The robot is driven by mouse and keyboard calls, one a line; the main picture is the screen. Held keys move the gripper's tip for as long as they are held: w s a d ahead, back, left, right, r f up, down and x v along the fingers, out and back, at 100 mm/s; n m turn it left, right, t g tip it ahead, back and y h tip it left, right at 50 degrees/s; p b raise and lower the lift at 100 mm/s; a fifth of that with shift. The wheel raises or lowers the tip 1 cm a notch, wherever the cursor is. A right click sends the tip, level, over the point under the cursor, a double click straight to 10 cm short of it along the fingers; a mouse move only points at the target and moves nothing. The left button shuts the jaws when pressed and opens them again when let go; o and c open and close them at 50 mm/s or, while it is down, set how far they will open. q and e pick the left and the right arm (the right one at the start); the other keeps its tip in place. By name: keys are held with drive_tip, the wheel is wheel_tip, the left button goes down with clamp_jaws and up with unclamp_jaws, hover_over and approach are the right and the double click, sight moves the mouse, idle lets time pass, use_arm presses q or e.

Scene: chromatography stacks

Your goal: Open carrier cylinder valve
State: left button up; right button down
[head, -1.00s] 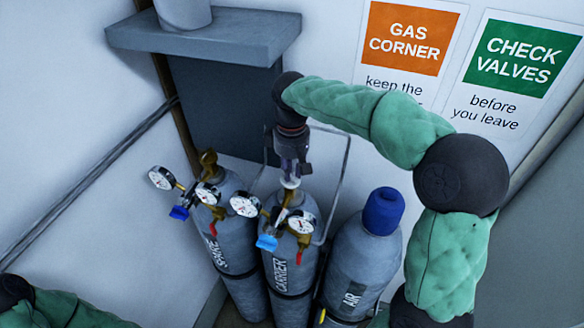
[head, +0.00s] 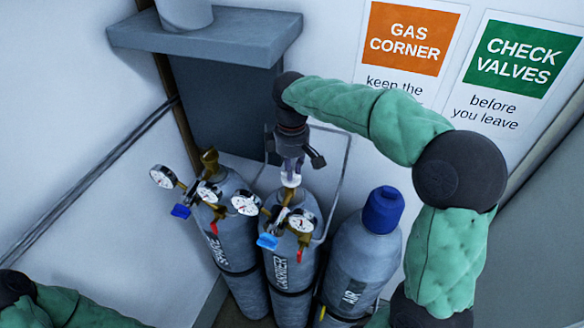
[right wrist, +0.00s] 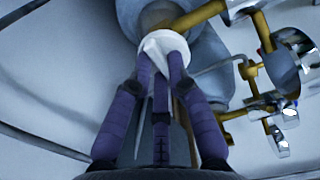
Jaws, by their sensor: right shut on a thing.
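The carrier cylinder (head: 283,275) is the grey one in the middle, marked CARRIER, with a brass regulator (head: 283,218), two gauges and a blue knob (head: 267,241). Its white valve handwheel (head: 290,180) sits on top. My right gripper (head: 290,172) points down from above and is shut on the handwheel. In the right wrist view the purple fingers (right wrist: 160,70) close around the white handwheel (right wrist: 162,42). The fingers hide part of the wheel. My left gripper is not in view; only part of its arm shows at lower left.
The spare cylinder (head: 228,215) with its own regulator stands to the left, close beside the carrier. The air cylinder (head: 360,265) with a blue cap (head: 383,210) stands to the right. A metal frame (head: 343,180) rises behind them. A grey shelf (head: 205,38) juts out above left.

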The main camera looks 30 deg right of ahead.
drive_tip(key=c, duration=1.2)
unclamp_jaws()
drive_tip(key=shift+w, duration=0.1)
wheel_tip(320, 180, up, 12)
drive_tip(key=shift+f, duration=0.1)
